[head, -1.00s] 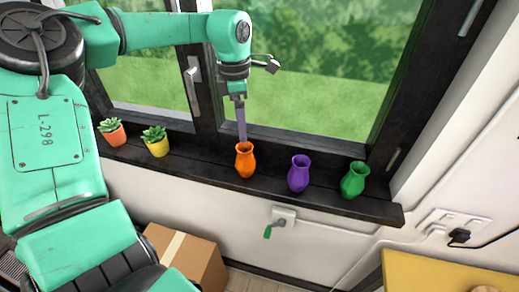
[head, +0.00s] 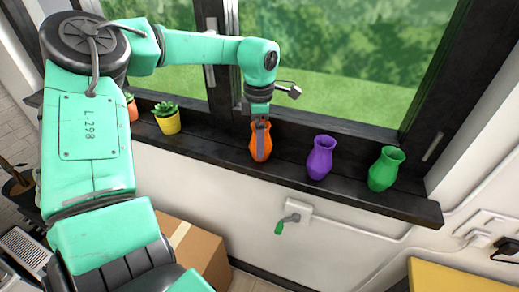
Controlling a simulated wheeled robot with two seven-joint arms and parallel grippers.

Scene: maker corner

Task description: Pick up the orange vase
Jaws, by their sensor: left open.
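The orange vase (head: 254,151) stands upright on the dark windowsill, left of the purple vase. My left gripper (head: 261,152) points down at it from above. A grey finger shows in front of the vase's body and overlaps its neck and middle. The gripper is open; the other finger is hidden, so I cannot tell whether either finger touches the vase. My right gripper is not in view.
A purple vase (head: 320,158) and a green vase (head: 386,169) stand to the right on the windowsill (head: 215,150). A yellow potted succulent (head: 168,122) and an orange pot (head: 132,108) stand to the left. A cardboard box (head: 205,255) is below.

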